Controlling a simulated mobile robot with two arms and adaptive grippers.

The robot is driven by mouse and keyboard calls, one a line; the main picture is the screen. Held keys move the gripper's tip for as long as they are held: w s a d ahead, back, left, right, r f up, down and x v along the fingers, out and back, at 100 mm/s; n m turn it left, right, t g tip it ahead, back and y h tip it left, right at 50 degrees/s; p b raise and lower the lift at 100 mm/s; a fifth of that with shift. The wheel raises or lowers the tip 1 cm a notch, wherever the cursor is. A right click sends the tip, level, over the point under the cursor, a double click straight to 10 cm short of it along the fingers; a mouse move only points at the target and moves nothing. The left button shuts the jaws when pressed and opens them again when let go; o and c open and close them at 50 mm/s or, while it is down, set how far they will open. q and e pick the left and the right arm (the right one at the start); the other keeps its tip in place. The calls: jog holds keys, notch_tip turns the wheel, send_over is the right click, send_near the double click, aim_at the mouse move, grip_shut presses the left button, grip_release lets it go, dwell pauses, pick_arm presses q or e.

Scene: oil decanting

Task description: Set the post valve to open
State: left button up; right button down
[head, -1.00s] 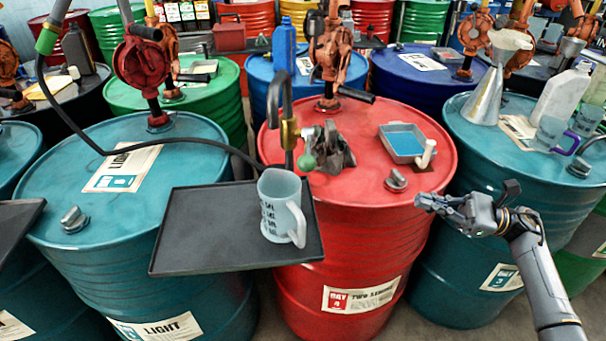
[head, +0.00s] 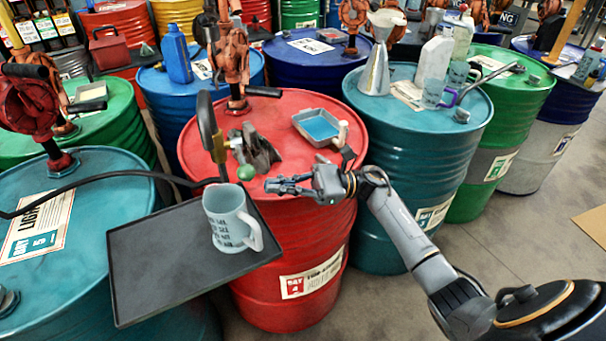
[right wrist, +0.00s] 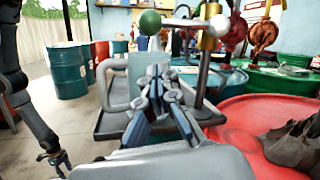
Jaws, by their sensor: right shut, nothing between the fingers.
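The post valve has a brass body (right wrist: 218,25) on an upright post. Its lever ends in a green ball (head: 247,172), which also shows in the right wrist view (right wrist: 150,22). The lever sticks out sideways from the post. The black spout (head: 208,120) curves over above it. My right gripper (head: 272,186) is shut and empty, just right of and slightly below the ball in the head view; I see no contact. In the right wrist view its fingers (right wrist: 158,82) point at the mug and post. My left gripper (right wrist: 52,158) hangs at the lower left there, too small to read.
A mug (head: 228,220) stands on a black tray (head: 150,270) near the post. The red drum (head: 300,250) carries a grey rag (head: 258,150), a blue-filled pan (head: 318,127) and a pump. A black hose (head: 100,180) runs from the left toward the post.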

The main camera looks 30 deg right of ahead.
aim_at(241, 163)
pick_arm(q)
jog(key=r+p, duration=0.1)
jog(key=a+r+p, duration=0.1)
jog(key=shift+a+r, duration=0.15)
jog(key=shift+r, duration=0.25)
pick_arm(e)
jog(key=r, duration=0.1)
jog(key=a+r, duration=0.2)
jog(key=shift+s+r, duration=0.15)
jog(key=shift+s, duration=0.1)
pick_arm(q)
jog(key=shift+d, duration=0.25)
pick_arm(e)
jog(key=shift+s+r+m, duration=0.15)
jog(key=shift+r+m, duration=0.15)
jog(key=shift+m, duration=0.3)
